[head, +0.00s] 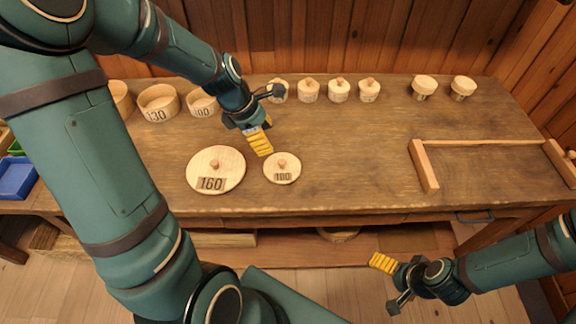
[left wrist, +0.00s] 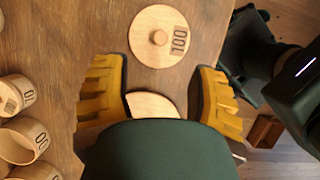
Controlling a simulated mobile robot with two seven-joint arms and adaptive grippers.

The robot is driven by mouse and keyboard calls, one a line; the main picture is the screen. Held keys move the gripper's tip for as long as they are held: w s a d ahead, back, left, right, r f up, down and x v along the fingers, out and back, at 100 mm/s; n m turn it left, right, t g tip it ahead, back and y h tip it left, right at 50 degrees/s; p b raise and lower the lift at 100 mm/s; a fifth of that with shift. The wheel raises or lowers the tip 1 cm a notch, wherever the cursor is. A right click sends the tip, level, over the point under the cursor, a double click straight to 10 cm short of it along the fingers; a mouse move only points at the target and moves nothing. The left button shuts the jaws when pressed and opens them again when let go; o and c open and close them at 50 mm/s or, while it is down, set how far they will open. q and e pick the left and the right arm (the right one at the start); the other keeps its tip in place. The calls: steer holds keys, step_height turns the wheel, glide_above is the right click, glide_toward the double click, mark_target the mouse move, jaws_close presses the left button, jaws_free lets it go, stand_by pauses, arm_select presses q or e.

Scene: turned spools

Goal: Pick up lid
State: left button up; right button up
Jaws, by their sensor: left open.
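Two flat round wooden lids with small knobs lie on the workbench. The larger lid marked 160 (head: 216,169) is at the left, and the smaller lid marked 100 (head: 282,168) is to its right. My left gripper (head: 260,145) is open and empty, just behind and left of the small lid. In the left wrist view the 100 lid (left wrist: 157,38) shows whole, ahead of the open yellow fingers (left wrist: 160,92). A pale disc edge (left wrist: 151,105), probably the 160 lid, shows between them, mostly hidden. My right gripper (head: 386,275) hangs in front of the bench; its finger gap is unclear.
Round wooden boxes, one marked 130 (head: 158,104), stand at the back left of the workbench (head: 350,185). Several small knobbed pots (head: 339,91) line the back, with two flat-topped pots (head: 424,86) farther right. A wooden frame (head: 424,166) is at the right. The bench middle is clear.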

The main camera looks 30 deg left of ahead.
mark_target(281, 161)
arm_select(q)
steer(key=b+x, duration=0.1)
steer(key=x, duration=0.5)
steer(key=b+x, duration=0.1)
steer(key=x, duration=0.1)
steer(key=b+x, duration=0.1)
steer(key=x, duration=0.1)
steer(key=shift+s+f, duration=0.15)
steer(key=shift+f, duration=0.25)
steer(key=shift+d+f, duration=0.1)
steer(key=shift+f, duration=0.2)
steer(key=shift+r, duration=0.1)
steer(key=shift+c, duration=0.3)
jaws_close()
